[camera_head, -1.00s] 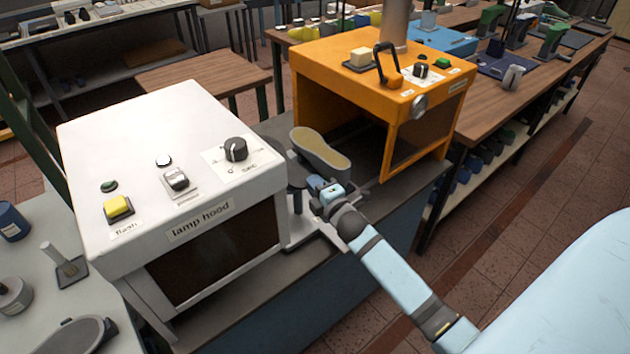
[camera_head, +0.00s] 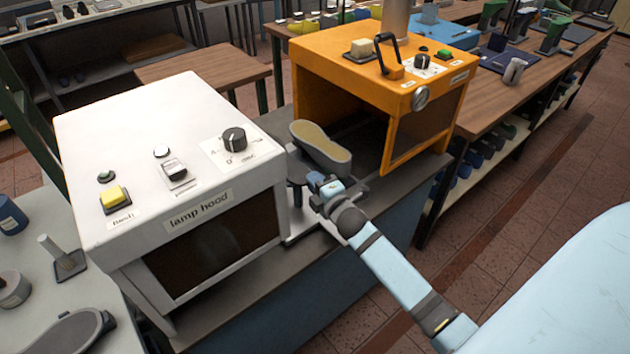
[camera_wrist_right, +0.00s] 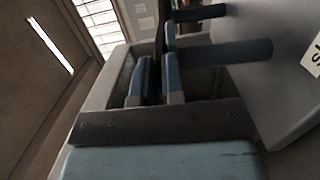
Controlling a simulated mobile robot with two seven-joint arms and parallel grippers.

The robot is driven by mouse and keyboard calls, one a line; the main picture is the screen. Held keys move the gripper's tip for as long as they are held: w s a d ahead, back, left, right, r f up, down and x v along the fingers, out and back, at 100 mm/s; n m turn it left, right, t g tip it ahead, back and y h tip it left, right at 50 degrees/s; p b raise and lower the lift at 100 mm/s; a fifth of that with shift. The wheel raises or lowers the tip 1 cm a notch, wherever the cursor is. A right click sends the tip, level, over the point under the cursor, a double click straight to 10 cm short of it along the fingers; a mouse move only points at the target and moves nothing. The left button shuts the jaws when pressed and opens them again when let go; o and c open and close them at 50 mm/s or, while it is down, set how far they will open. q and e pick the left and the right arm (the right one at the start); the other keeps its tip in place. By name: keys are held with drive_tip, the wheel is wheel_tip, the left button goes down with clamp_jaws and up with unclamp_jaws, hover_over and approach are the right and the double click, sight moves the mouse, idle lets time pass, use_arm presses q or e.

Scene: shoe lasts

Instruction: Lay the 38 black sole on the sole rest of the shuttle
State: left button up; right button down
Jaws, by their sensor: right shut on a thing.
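The black sole (camera_head: 320,146), with a tan face and dark rim, is in the head view between the white lamp hood and the orange hood. My right gripper (camera_head: 323,182) is shut on its near end. The sole is above the shuttle's grey base (camera_head: 303,226); I cannot tell whether it touches the sole rest, which is hidden beneath it. In the right wrist view, the blue-padded fingers (camera_wrist_right: 155,80) are closed around a thin dark edge. The size mark on the sole is not legible. My left gripper is not in view.
The white lamp hood (camera_head: 165,150) stands close on the left, with the orange hood (camera_head: 345,55) behind to the right. A dark sole-shaped piece (camera_head: 70,332) lies on the left table. Wooden benches with tools stand behind.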

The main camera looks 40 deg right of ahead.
drive_tip(key=shift+f, duration=0.15)
idle(0.7)
drive_tip(key=c, duration=0.6)
unclamp_jaws()
wheel_tip(320, 180, up, 7)
drive_tip(key=p, duration=0.6)
